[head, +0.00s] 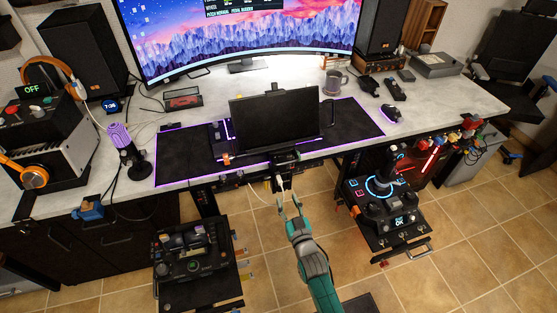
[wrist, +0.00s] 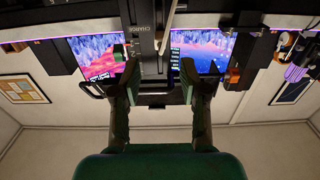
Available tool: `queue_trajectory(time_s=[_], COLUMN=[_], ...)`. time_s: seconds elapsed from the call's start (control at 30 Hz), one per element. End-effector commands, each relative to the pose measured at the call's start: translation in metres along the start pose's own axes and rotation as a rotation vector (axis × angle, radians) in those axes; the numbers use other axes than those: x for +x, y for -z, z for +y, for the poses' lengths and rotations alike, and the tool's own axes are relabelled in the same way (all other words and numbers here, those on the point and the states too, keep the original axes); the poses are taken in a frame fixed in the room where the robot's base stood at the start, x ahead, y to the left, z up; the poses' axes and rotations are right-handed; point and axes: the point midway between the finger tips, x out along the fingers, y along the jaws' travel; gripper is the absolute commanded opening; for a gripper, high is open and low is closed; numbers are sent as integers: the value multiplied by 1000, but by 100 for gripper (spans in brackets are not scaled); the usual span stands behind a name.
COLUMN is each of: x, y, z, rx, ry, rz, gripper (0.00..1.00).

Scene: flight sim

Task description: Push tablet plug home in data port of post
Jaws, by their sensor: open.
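The tablet (head: 275,122), dark and blank, stands tilted at the desk's front edge on a short black post (head: 285,158). A small white plug (head: 281,183) with a thin white cable hangs just below the post's head. I cannot tell how deep it sits in the data port, which is too small to make out. My gripper (head: 289,196) is open just below and in front of the plug. In the wrist view my gripper (wrist: 159,72) shows two spread fingers, with a dark column marked CHARGE (wrist: 160,22) beyond and between them.
Left of my arm is a dark panel stand (head: 195,265); right is a joystick stand (head: 385,205). The desk (head: 450,103) carries a curved monitor (head: 250,40), a purple microphone (head: 122,145) and a mug (head: 333,82).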

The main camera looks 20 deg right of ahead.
Motion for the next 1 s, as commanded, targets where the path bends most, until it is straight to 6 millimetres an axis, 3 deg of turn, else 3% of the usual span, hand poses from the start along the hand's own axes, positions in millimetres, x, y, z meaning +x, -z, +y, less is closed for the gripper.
queue_trajectory(time_s=[0.7,1.0], x=[77,88], y=[0,0], z=[0,0], rx=[0,0], ry=[0,0], rz=[0,1], gripper=[44,44])
